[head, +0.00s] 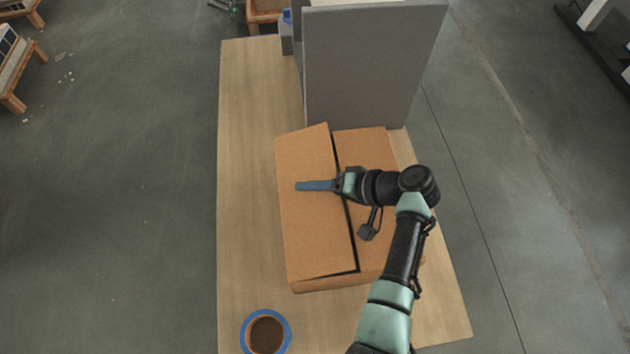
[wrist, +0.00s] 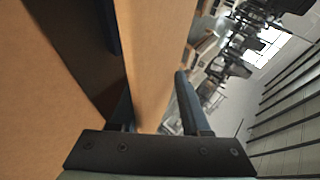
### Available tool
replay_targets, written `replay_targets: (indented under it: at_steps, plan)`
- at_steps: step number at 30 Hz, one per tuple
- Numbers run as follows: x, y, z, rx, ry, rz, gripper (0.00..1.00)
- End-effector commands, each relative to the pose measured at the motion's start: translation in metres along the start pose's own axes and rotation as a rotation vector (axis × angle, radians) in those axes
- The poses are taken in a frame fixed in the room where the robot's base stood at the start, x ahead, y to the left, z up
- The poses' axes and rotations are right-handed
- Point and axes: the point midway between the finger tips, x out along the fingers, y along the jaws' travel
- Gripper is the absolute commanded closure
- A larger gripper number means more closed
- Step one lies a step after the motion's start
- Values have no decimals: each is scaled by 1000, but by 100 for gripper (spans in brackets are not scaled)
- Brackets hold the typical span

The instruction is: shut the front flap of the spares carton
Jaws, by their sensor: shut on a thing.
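The spares carton (head: 318,284) is a brown cardboard box on the wooden table. Its large left flap (head: 310,230) lies nearly flat over the top, with a dark gap along its right and near edges. The right panel (head: 362,148) lies beside it, partly hidden by my arm. My gripper (head: 300,186) reaches in from the right, with one blue finger across the top of the left flap. In the wrist view a cardboard flap (wrist: 150,60) runs between the two fingers, and my gripper is shut on it. The lower finger is hidden in the head view. I cannot tell which flap is called front.
A tall grey panel (head: 370,65) stands on the table just behind the carton. A roll of blue tape (head: 246,328) lies at the near left. The table's left strip (head: 245,180) is bare. Wooden pallets stand on the floor at the far left.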

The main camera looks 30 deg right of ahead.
Motion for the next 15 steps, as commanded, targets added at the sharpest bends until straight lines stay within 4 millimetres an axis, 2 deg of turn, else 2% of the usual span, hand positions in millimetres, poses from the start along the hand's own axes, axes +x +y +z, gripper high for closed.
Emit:
replay_targets:
  at_steps: [5,15]
  plan:
    - [0,1,2,2,-6,2,62]
    - [-22,8,1,2,-2,2,62]
